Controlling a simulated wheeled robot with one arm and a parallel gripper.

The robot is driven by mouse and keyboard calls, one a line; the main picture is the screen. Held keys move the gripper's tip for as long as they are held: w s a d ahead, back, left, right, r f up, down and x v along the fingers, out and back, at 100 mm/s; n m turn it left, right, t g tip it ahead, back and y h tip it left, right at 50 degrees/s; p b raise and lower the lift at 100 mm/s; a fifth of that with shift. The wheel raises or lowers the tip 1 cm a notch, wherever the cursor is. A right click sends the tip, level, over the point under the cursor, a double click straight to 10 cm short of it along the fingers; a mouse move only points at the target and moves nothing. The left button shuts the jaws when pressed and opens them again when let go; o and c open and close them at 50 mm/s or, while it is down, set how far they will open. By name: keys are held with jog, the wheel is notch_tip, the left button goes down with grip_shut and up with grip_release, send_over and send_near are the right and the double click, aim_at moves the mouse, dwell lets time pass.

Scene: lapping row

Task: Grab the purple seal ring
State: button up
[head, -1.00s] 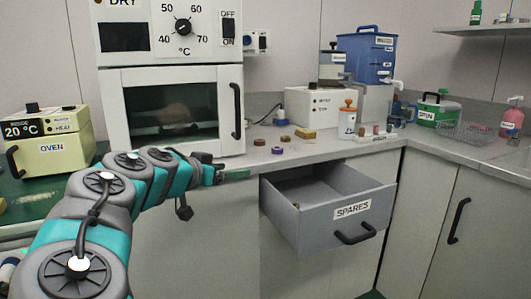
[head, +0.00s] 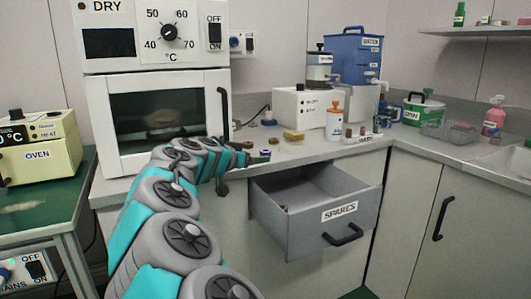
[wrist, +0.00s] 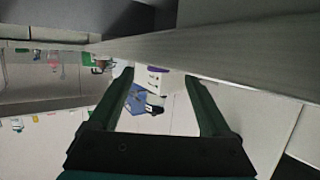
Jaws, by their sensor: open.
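The purple seal ring (head: 265,153) lies on the grey counter near its front edge, right at the tip of my gripper in the head view. In the wrist view the purple ring (wrist: 157,69) shows as a small purple patch between the two green fingers, towards their tips. My gripper (head: 255,158) reaches in from the left, low at the counter's front edge. Its fingers (wrist: 158,76) are apart with nothing held. Whether a finger touches the ring cannot be told.
Two brownish rings (head: 247,145) (head: 273,140) and a yellow block (head: 293,135) lie behind. An open SPARES drawer (head: 340,211) juts out below the counter, to the right. The DRY oven (head: 100,125) stands behind my arm. A white-orange bottle (head: 334,122) stands farther right.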

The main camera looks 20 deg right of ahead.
aim_at(267, 151)
jog(key=w+d, duration=0.2)
jog(key=d, duration=0.1)
jog(key=w+d+p, duration=0.1)
jog(key=shift+d, duration=0.15)
jog(key=shift+w+d+f, duration=0.15)
jog(key=shift+w+d, duration=0.15)
jog(key=shift+d, duration=0.05)
jog(key=shift+c, duration=0.4)
grip_shut()
